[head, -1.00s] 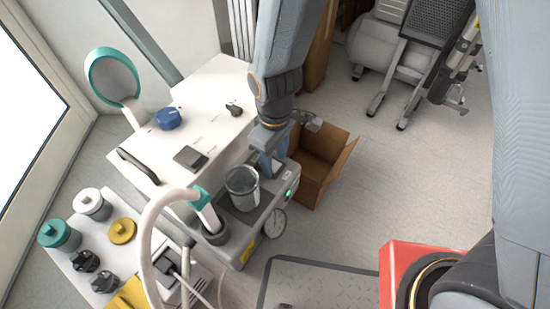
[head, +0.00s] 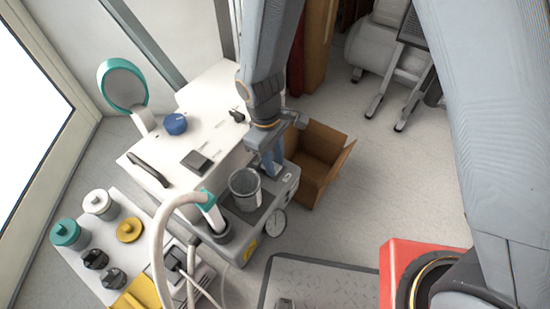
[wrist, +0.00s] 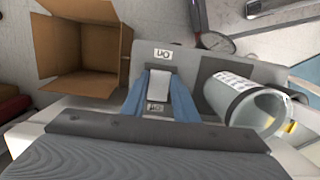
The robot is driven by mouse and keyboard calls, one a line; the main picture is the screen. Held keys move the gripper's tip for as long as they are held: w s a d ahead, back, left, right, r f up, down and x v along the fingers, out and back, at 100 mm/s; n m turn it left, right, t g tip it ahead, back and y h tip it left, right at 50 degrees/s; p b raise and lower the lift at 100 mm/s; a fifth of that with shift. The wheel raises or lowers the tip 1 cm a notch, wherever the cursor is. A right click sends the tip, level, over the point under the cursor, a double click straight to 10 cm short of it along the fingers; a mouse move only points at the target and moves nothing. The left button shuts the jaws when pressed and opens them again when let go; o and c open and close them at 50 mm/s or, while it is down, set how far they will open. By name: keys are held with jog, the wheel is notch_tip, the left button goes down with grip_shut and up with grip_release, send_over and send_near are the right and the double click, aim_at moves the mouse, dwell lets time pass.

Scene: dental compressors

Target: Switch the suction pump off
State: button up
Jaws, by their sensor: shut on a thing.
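The suction pump (head: 288,192) is a grey unit with a clear jar (head: 245,188) on top and a round gauge (head: 275,223) on its front. No lit green lamp shows on it now. My gripper (head: 270,168) points down onto the pump's top behind the jar. In the wrist view, its blue fingers (wrist: 159,78) are shut on a pale switch lever (wrist: 158,88). The switch sits between an "On" label (wrist: 162,54) and an "Off" label (wrist: 155,107). The lever's lower part is close to the "Off" label.
An open cardboard box (head: 318,160) stands right beside the pump. A pale hose (head: 160,235) with a teal collar runs to the pump's left.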

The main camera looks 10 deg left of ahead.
jog(key=o, duration=1.1)
jog(key=shift+c, duration=0.2)
notch_tip(320, 180, up, 8)
jog(key=a+p, duration=0.1)
jog(key=p, duration=0.1)
jog(key=shift+w, duration=0.15)
jog(key=shift+f, duration=0.1)
jog(key=s+d+r+m+p, duration=0.3)
jog(key=d+r+p, duration=0.5)
jog(key=r, duration=0.4)
jog(key=s+d+r+m+p, duration=0.3)
jog(key=d+r+m+p, duration=0.3)
jog(key=d+r, duration=0.5)
jog(key=s+d+r+m+y+p, duration=0.1)
jog(key=s+d+r+m+p, duration=0.2)
jog(key=d+r+p, duration=0.6)
notch_tip(320, 180, up, 4)
jog(key=shift+s+d+f+m+t+p, duration=0.1)
jog(key=shift+s+d+m+t+p, duration=0.2)
jog(key=shift+d+m, duration=0.4)
